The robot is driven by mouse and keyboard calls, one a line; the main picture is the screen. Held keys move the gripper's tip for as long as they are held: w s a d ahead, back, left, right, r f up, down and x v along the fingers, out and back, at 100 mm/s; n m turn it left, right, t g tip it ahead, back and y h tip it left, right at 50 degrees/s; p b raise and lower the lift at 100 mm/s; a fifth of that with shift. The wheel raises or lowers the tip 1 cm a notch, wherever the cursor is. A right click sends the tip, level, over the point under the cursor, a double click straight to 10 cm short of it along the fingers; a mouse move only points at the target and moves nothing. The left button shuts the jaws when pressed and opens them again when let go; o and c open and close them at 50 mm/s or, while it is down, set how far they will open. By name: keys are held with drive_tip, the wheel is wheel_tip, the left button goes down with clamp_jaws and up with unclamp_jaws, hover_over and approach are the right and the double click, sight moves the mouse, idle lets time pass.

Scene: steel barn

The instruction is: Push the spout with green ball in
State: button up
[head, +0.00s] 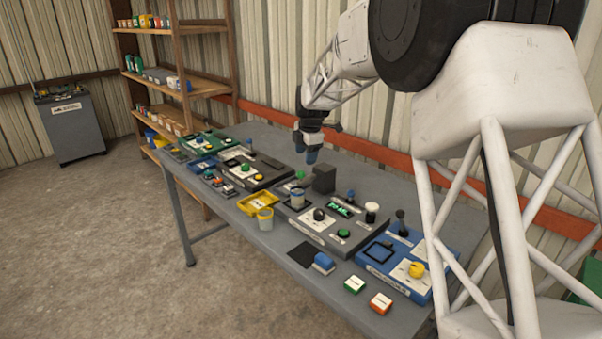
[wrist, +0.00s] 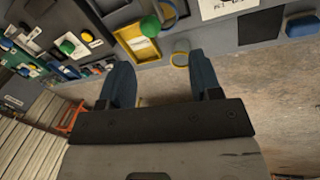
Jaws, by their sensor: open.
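The green ball (head: 300,175) sits beside a dark upright block (head: 324,179) at the back of a grey panel machine in the head view. The spout under the ball is too small to make out. In the wrist view the green ball (wrist: 150,26) shows beyond my fingertips, near the top edge. My gripper (head: 311,157) is above the table, a little above and behind the ball. Its two blue fingers are spread and empty in the wrist view (wrist: 161,62). It appears apart from the ball.
Another cup (head: 265,219) stands near the table's front edge, beside a yellow tray (head: 246,205). A blue machine (head: 425,275) is at right. Other devices crowd the table's left.

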sight(301, 171)
drive_tip(key=shift+w+a+f+n, duration=0.4)
drive_tip(key=shift+w+f, duration=0.05)
drive_tip(key=shift+w, duration=0.25)
drive_tip(key=shift+f, duration=0.15)
drive_tip(key=shift+w+a+f, duration=0.15)
drive_tip(key=shift+w+f, duration=0.05)
drive_tip(key=shift+f, duration=1.05)
drive_tip(key=shift+w+a+f, duration=0.1)
drive_tip(key=shift+w+f, duration=0.1)
drive_tip(key=shift+f, duration=1)
drive_tip(key=shift+w+a+f, duration=0.15)
drive_tip(key=shift+w+f, duration=0.05)
drive_tip(key=shift+f, duration=1.05)
